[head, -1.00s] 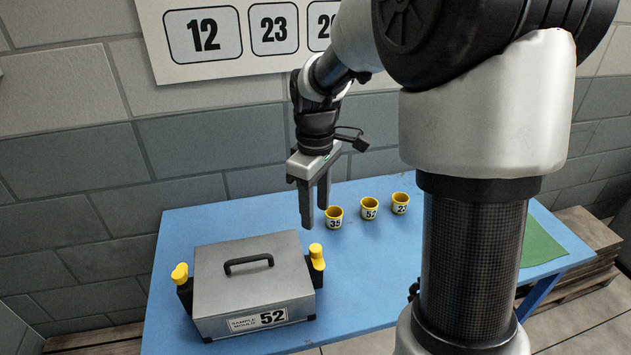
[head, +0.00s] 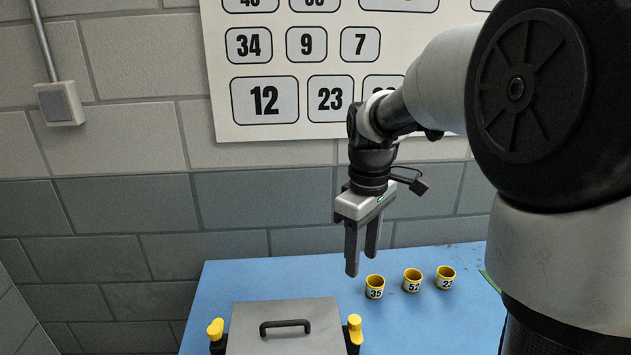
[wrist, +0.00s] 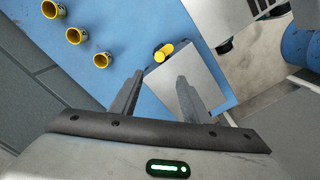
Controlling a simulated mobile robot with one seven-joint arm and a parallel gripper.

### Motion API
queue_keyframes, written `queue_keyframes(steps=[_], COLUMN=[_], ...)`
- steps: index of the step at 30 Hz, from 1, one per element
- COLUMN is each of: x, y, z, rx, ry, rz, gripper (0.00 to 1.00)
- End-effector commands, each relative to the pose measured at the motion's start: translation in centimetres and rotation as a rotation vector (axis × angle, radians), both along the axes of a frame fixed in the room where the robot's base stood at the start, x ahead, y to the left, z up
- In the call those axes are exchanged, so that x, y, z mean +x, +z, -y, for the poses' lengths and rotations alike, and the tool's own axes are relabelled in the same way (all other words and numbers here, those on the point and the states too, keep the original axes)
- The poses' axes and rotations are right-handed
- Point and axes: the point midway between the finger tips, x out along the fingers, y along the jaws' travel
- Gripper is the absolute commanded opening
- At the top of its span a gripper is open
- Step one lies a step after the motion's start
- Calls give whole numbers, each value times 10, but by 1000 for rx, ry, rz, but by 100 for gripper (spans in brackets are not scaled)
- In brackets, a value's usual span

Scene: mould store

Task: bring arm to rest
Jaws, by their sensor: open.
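My gripper (head: 362,268) hangs fingers down above the blue table, in front of the wall. Its two fingers are apart with nothing between them. In the wrist view my gripper (wrist: 160,82) also shows open and empty, with the grey mould box (wrist: 185,75) beyond the fingers. In the head view the mould box (head: 285,335) is below and left of my gripper, its front cut off by the picture edge. It has a black handle (head: 285,325) and yellow knobs at both sides.
Three yellow cups stand on the blue table (head: 235,280), right of the fingers: cup 35 (head: 375,287), cup 52 (head: 412,281) and one partly read as 23 (head: 445,278). A number board (head: 300,60) and a switch box (head: 59,103) are on the wall behind.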

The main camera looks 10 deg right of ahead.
Motion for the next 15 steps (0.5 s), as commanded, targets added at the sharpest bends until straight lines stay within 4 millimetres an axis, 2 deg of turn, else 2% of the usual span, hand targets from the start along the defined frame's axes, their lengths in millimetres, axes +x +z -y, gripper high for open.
queue_keyframes(steps=[1,5,9,12,15], x=[-8,-44,-94,-126,-151], y=[16,57,92,107,113], z=[0,-1,-1,0,0], rx=[-6,-9,24,70,121], ry=[-28,-172,-374,-506,-616], rz=[27,124,248,328,388], gripper=[42,42,42,42,42])
